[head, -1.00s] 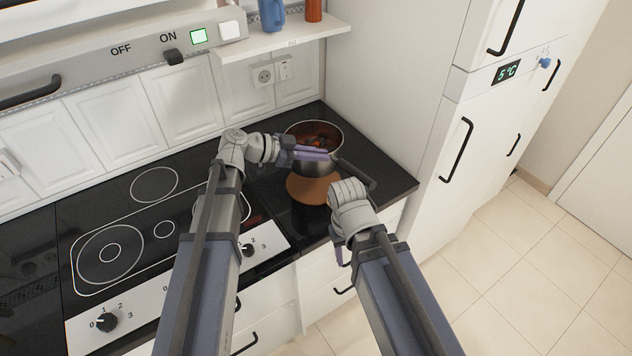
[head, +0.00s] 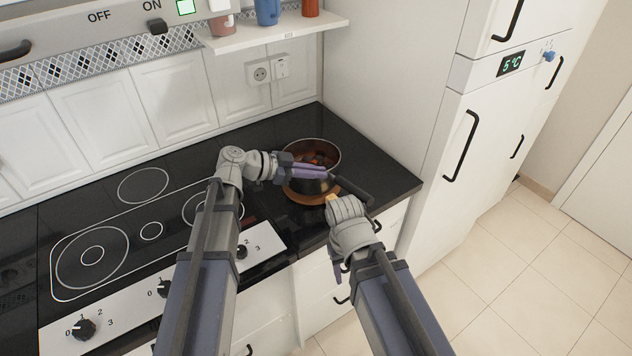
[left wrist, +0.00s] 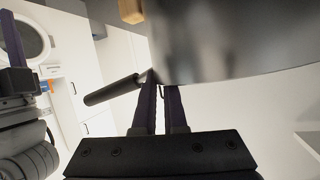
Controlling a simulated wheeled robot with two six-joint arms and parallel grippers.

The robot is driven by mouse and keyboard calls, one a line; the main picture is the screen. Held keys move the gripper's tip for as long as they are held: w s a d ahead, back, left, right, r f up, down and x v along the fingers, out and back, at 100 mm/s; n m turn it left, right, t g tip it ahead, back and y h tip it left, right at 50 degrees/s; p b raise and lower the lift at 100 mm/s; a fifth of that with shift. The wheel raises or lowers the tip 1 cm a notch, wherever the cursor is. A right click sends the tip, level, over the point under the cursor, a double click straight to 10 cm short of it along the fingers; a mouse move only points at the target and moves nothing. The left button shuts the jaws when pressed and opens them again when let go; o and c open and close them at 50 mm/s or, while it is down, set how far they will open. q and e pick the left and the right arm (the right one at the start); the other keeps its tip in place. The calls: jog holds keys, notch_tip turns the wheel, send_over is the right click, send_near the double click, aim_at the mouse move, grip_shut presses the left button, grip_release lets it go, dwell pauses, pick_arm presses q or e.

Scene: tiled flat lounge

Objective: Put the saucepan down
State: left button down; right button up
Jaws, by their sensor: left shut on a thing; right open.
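The grey saucepan (head: 300,187) is upright, with reddish-brown contents, at the right end of the black worktop. It is over a round brown mat or board (head: 305,199), whose front rim shows below it. I cannot tell whether the pan touches it. My left gripper (head: 322,172) is shut on the saucepan near its dark handle (head: 354,190). The left wrist view shows the pan wall (left wrist: 230,40), the handle (left wrist: 112,90) and the gripper fingers (left wrist: 158,100) close up. My right gripper (head: 338,268) is open, below and in front of the pan; its fingers are mostly hidden.
The black hob (head: 110,240) with marked rings lies left of the pan. A shelf (head: 275,36) with a blue jug (head: 267,12) hangs above. A tall white fridge (head: 435,150) stands at the right. A small tan piece (head: 331,198) shows beside my right wrist.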

pick_arm(q)
jog(key=shift+f+b, duration=0.6)
jog(key=shift+f, duration=0.35)
jog(key=shift+r, duration=0.1)
pick_arm(e)
jog(key=shift+f, duration=0.95)
pick_arm(q)
jog(key=c, duration=1)
grip_release()
jog(key=p+v, duration=0.4)
jog(key=v, duration=0.8)
jog(key=shift+p, duration=0.4)
pick_arm(e)
jog(key=shift+r, duration=2.3)
pick_arm(q)
jog(key=shift+s, duration=0.1)
